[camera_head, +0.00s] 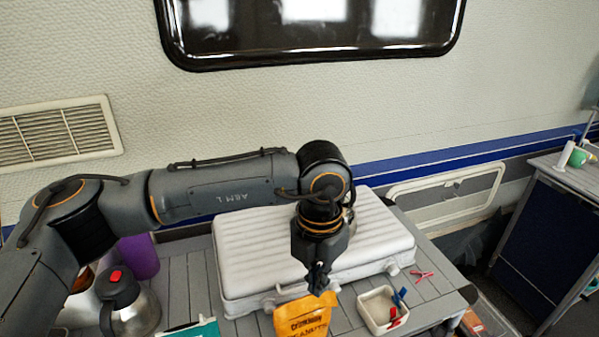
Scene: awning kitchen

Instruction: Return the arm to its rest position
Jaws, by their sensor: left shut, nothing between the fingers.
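My left arm comes in from the left and reaches across the table. My left gripper (318,283) points down and is shut with nothing in it. It shows in front of the white ribbed case (250,262) and just above the orange peanuts bag (303,318). I cannot tell whether its tips touch the bag. My right gripper is not in view.
A steel jug with a black and red lid (143,312) and a purple container (138,257) stand at the left, close to my arm. A small white tray (374,324) holds red and blue clips. A red clip (422,274) lies on the slatted table (440,296).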

